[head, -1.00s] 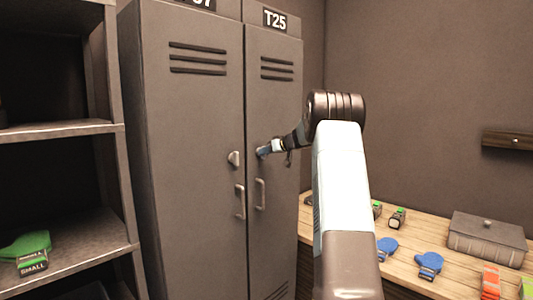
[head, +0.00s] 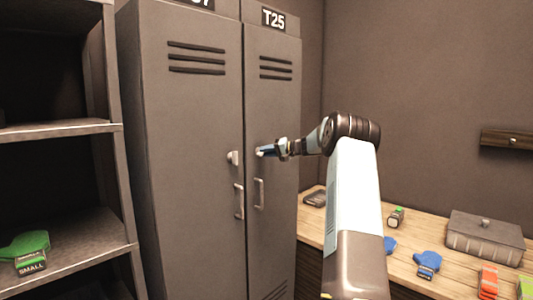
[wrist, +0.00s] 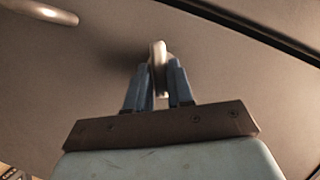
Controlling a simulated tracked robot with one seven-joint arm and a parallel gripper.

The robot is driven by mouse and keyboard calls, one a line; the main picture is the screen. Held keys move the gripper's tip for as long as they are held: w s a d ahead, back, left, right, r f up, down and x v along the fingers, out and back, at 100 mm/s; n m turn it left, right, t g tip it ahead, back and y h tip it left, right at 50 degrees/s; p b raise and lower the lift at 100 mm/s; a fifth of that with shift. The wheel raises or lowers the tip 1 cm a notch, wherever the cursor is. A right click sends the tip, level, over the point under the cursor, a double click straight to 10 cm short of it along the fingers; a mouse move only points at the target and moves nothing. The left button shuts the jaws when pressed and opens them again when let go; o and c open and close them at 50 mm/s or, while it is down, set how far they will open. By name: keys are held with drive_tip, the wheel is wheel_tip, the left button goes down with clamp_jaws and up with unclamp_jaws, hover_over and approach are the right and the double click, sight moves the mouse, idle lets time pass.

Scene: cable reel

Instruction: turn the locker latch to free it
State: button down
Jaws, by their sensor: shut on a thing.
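The grey locker door marked T25 (head: 272,95) is closed, with a small latch (wrist: 158,58) at mid height. In the wrist view the latch is a pale bar between my two blue fingers, its far end sticking out past the tips. My gripper (wrist: 159,80) is shut on it. In the head view my gripper (head: 263,151) reaches the door from the right and hides most of the latch. How far the latch is turned I cannot tell.
The door's bar handle (head: 259,193) is just below my gripper. The left locker has its own latch (head: 234,157) and handle (head: 239,202). A wooden counter (head: 330,230) at right holds a grey box (head: 485,238) and blue items (head: 427,263). Open shelves (head: 75,250) stand left.

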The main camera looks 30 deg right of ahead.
drive_tip(key=shift+d+f+m+t+y, duration=0.15)
drive_tip(key=shift+m+t+y, duration=0.25)
drive_tip(key=shift+m, duration=0.8)
drive_tip(key=shift+d+f+m+t+y, duration=0.15)
drive_tip(key=shift+m+y, duration=0.35)
drive_tip(key=shift+m, duration=0.7)
drive_tip(key=c, duration=1.3)
unclamp_jaws()
drive_tip(key=shift+f, duration=0.1)
drive_tip(key=shift+o, duration=1.1)
drive_tip(key=shift+a, duration=0.1)
drive_tip(key=v, duration=1.3)
drive_tip(key=shift+s+d, duration=0.2)
drive_tip(key=shift+d, duration=0.1)
